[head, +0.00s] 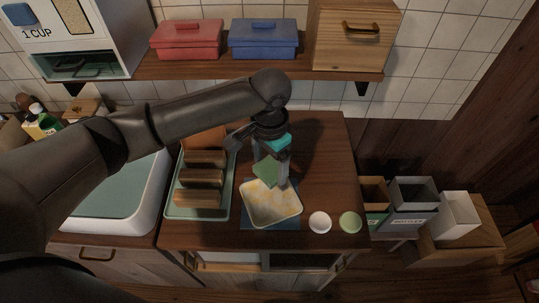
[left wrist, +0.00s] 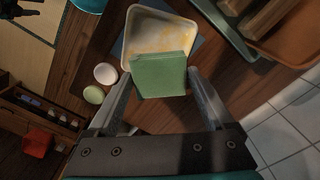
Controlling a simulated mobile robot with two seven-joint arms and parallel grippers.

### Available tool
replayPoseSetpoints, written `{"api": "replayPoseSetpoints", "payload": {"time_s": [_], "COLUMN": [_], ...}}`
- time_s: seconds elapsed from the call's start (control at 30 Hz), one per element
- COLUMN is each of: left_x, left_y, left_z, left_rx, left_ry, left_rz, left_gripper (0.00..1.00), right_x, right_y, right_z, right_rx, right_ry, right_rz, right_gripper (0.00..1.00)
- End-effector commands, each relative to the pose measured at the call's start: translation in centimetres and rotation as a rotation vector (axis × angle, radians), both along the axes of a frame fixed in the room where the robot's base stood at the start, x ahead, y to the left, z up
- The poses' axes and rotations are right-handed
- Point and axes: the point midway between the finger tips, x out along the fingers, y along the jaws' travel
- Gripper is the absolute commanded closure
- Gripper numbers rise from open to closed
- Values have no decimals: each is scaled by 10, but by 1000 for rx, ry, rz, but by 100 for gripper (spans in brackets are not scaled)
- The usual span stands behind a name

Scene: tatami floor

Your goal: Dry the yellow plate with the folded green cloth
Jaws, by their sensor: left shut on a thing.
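The pale yellow plate (head: 270,205) is rectangular with a raised rim and lies on a dark blue mat (head: 246,222) on the wooden counter. Darker yellow patches show on its inside. It also shows in the left wrist view (left wrist: 143,37). My left gripper (head: 279,168) points down at the plate's far edge and is shut on the folded green cloth (head: 266,171). The cloth (left wrist: 160,76) is a flat square between the fingers and hides part of the plate in the left wrist view. I cannot tell whether it touches the plate. My right gripper is not in view.
A green tray (head: 223,207) with a slatted rack stands left of the plate. A white round item (head: 320,222) and a green one (head: 350,222) sit at the right. A shelf (head: 215,68) with boxes hangs above. Bins (head: 412,192) stand right of the counter.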

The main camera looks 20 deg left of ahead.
Motion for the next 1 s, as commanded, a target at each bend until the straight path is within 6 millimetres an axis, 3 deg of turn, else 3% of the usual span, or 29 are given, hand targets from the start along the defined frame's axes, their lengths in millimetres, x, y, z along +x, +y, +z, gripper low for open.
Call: {"api": "replayPoseSetpoints", "payload": {"time_s": [0.03, 0.1, 0.4, 0.67, 1.0], "left_x": [-1, -1, -6, -6, -6], "left_y": [-2, -3, -4, -4, -3], "left_z": [4, -2, -23, -34, -63], "left_rx": [0, 0, -1, -1, 0], "left_ry": [7, 7, 2, -1, -1], "left_rz": [-48, -119, -328, -357, -355], "left_gripper": [58, 58, 58, 58, 58], "right_x": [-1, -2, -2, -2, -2], "right_y": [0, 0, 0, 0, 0], "right_z": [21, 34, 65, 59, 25], "right_rx": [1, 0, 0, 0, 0], "right_ry": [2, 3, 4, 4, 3], "right_rz": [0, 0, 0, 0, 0], "right_gripper": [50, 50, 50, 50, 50]}}
